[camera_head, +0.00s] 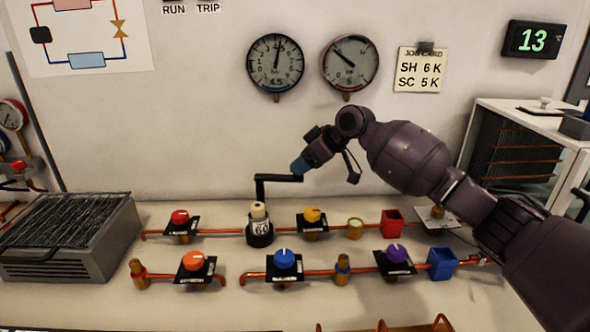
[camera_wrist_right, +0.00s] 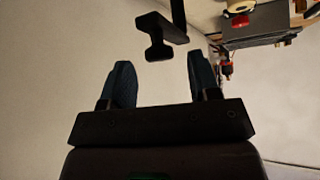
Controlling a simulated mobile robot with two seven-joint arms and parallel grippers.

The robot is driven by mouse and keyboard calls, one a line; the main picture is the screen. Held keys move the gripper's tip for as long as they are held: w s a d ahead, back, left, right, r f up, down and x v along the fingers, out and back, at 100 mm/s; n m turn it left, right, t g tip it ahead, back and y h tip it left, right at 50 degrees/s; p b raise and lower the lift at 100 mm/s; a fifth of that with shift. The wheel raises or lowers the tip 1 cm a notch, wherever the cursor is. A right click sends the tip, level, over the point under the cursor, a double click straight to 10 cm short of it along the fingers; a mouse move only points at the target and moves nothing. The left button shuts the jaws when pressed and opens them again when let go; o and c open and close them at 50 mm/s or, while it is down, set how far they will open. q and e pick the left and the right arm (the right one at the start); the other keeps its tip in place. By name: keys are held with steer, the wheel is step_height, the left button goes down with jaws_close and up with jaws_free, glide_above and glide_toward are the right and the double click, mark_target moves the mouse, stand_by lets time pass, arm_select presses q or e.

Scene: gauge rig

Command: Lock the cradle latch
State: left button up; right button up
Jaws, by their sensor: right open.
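A black crank-shaped bar, apparently the cradle latch (camera_head: 278,178), rises behind a white cylinder marked 60 (camera_head: 260,228) and bends right at its top. The cylinder, with a tan top, stands upright in a black round holder, apparently the cradle (camera_head: 259,241). My right gripper (camera_head: 299,166) is close to the bar's right end. In the right wrist view the gripper (camera_wrist_right: 157,82) is open, its two blue fingers apart. The bar's black end (camera_wrist_right: 158,38) shows just beyond the fingertips, between their lines; contact is not visible. My left gripper is out of view.
Copper pipes with coloured knobs, such as red (camera_head: 180,217), yellow (camera_head: 312,215) and blue (camera_head: 284,259), run along the bench around the cradle. A red box (camera_head: 391,222) and a blue box (camera_head: 442,263) stand at right. A finned grey block (camera_head: 70,240) sits at left.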

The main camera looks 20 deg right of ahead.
steer(key=shift+x, duration=1.5)
jaws_close()
